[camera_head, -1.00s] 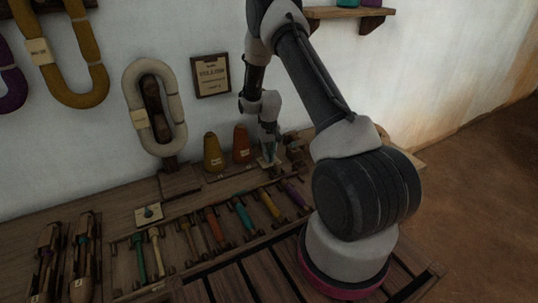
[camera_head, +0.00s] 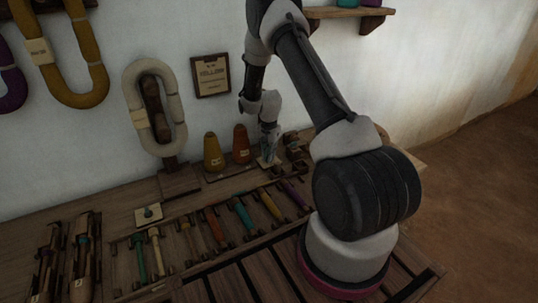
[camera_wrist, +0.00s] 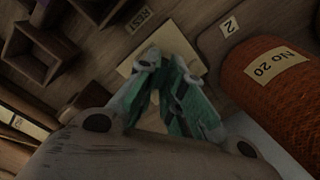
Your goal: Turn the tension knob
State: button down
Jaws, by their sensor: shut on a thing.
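My gripper (camera_head: 267,159) points down at a small cream plate (camera_head: 262,165) on the bench, right of the orange cone. In the wrist view the green-padded fingers of my gripper (camera_wrist: 166,66) are close together over the cream plate (camera_wrist: 128,68). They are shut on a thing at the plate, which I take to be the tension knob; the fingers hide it. A "REST" label (camera_wrist: 139,20) and a "2" label (camera_wrist: 229,27) lie on the wood around the plate.
The orange cone (camera_head: 241,144), marked "No 20" in the wrist view, stands close beside my gripper; a yellow cone (camera_head: 213,152) is further left. Wooden compartments (camera_wrist: 40,48) lie on the other side. Several coloured bobbins (camera_head: 244,216) lie in front. Another plate with a small knob (camera_head: 148,215) is left.

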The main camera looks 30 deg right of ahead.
jog(key=shift+m, duration=0.4)
jog(key=c, duration=1.5)
grip_release()
jog(key=shift+c, duration=0.2)
notch_tip(320, 180, up, 12)
